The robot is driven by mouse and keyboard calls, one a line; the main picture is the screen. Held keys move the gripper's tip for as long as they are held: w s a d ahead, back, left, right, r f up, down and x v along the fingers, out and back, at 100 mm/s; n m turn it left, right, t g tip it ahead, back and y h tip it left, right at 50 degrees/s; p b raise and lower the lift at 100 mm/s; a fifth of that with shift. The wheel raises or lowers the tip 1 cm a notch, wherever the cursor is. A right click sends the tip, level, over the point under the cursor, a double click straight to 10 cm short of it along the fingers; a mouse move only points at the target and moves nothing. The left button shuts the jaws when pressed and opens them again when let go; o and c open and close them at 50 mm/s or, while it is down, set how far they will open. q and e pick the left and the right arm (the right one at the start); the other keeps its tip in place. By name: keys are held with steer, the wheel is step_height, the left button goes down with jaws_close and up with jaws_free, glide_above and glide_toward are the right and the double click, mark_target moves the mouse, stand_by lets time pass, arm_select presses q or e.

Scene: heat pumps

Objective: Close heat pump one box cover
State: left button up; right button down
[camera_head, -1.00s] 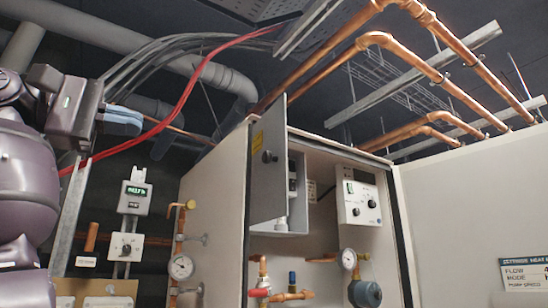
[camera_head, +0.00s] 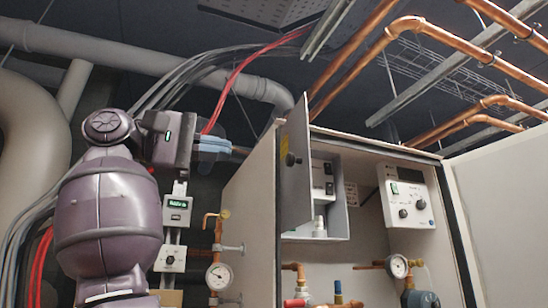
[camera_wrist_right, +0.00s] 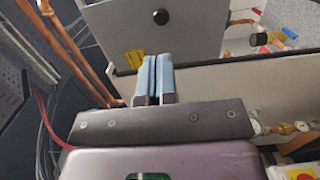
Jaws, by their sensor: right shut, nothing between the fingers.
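The box cover (camera_head: 296,160) is a grey panel with a black knob. It stands swung open from the small box (camera_head: 327,195) inside the heat pump cabinet. The right wrist view shows the cover (camera_wrist_right: 190,40) with its knob and yellow label, just beyond the fingertips. My right gripper (camera_head: 229,147) has blue fingers and is left of the cover in the head view, pointing right. In the wrist view my right gripper (camera_wrist_right: 153,58) has its fingers together and empty. I cannot tell whether they touch the cover. My left gripper is not in view.
The cabinet's left side wall (camera_head: 247,215) stands between the wall meters (camera_head: 177,210) and the open box. A large cabinet door (camera_head: 503,210) stands open at the right. Copper pipes (camera_head: 420,65) run overhead. A red cable (camera_head: 240,75) hangs behind my right gripper.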

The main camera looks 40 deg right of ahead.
mark_target(287, 159)
steer(key=x, duration=0.8)
steer(key=shift+d, duration=0.15)
steer(key=shift+s+d+p, duration=0.25)
steer(key=shift+d+p, duration=0.05)
steer(key=shift+d, duration=0.25)
steer(key=shift+s, duration=0.1)
